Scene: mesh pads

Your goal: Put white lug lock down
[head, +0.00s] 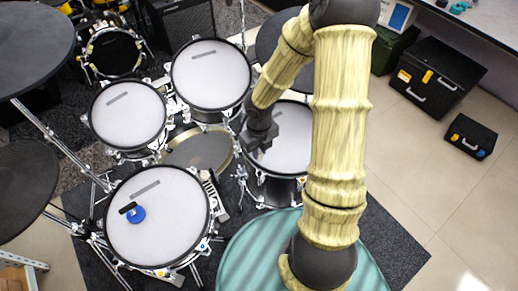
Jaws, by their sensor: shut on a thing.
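My gripper (257,146) is dark grey and hangs over the left part of the right-hand drum (291,142), at the end of my arm. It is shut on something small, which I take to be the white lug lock. I cannot make the lug lock out against the pale drumhead and the dark fingers. The picture does not show whether the gripper touches the drum.
A blue round thing (136,215) and a small black piece (127,208) lie on the front-left drum (172,235). Two more drums (210,88) (114,127), a cymbal (196,152) and metal stands crowd around. Black cases (437,77) (470,137) stand on the right floor.

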